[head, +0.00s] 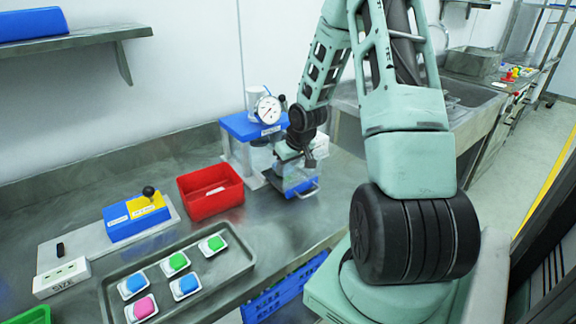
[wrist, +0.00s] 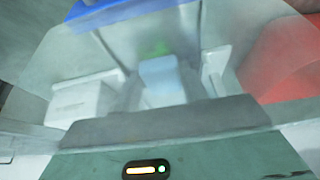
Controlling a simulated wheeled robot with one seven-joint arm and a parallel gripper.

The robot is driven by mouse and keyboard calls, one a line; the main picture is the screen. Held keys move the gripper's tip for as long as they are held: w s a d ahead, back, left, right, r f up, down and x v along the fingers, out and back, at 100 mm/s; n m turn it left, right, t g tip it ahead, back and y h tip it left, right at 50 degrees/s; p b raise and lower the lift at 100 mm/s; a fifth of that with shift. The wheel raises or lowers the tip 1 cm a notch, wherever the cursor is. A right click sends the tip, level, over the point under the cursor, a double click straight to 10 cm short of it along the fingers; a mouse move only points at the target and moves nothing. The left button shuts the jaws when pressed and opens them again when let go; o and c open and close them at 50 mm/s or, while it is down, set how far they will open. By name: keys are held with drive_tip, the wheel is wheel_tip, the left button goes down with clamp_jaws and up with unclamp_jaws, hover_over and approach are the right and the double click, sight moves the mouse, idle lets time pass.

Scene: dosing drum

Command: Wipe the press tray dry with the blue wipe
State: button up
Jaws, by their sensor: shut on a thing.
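The press (head: 240,125), with a blue top and a round dial gauge (head: 267,110), stands on the steel counter against the wall. My gripper (head: 297,160) is low at the press's right front. In the wrist view a pale blue patch (wrist: 160,78), which looks like the blue wipe, is in the middle, in line with my gripper; its fingers are hard to make out. A clear panel with a pale handle (head: 305,192) shows just under my gripper, with blue seen through it. The press tray's surface is hidden or too blurred to tell whether it is wet.
A red bin (head: 210,190) stands just left of the press, close to the arm. Further left are a blue-and-yellow box (head: 136,217) with a black knob and a metal tray (head: 215,278) with several coloured pieces. A sink (head: 468,96) lies to the right.

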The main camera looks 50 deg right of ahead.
drive_tip(key=shift+f, duration=0.7)
idle(1.1)
drive_tip(key=shift+s+d, duration=0.1)
